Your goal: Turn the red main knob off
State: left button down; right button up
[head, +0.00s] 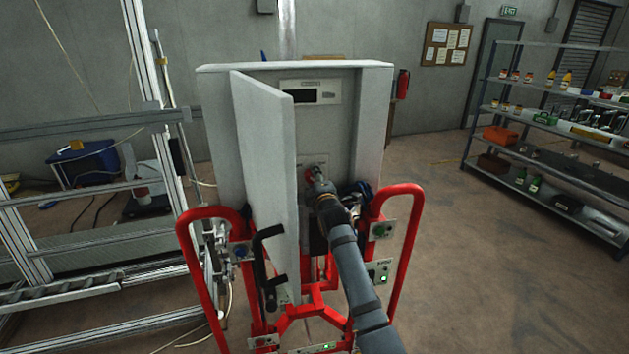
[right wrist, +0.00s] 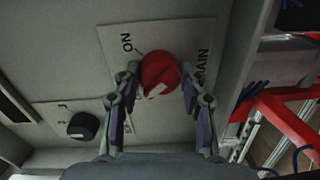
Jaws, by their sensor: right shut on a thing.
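The red main knob (right wrist: 160,70) sits on a pale label plate (right wrist: 118,45) marked "ON" and "MAIN" in the right wrist view. Its white mark faces the lower left of that picture, away from "ON". My right gripper (right wrist: 159,82) has one finger on each side of the knob and is shut on it. In the head view, the right gripper (head: 315,178) reaches into the open grey cabinet (head: 340,125) and partly covers the knob (head: 308,174). My left gripper is not in view.
The cabinet door (head: 265,150) stands open left of my right arm. Red frame bars (head: 405,250) flank the cabinet. A smaller black knob (right wrist: 83,125) is left of the red one in the wrist view. A display panel (head: 310,92) is higher up.

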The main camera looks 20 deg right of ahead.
jog(key=shift+f+n, duration=0.1)
jog(key=shift+n, duration=0.5)
jog(key=o, duration=1.2)
jog(key=shift+c, duration=0.2)
jog(key=s+a, duration=0.1)
jog(key=s, duration=1.1)
jog(key=shift+r, duration=0.3)
jog(key=shift+a, duration=0.1)
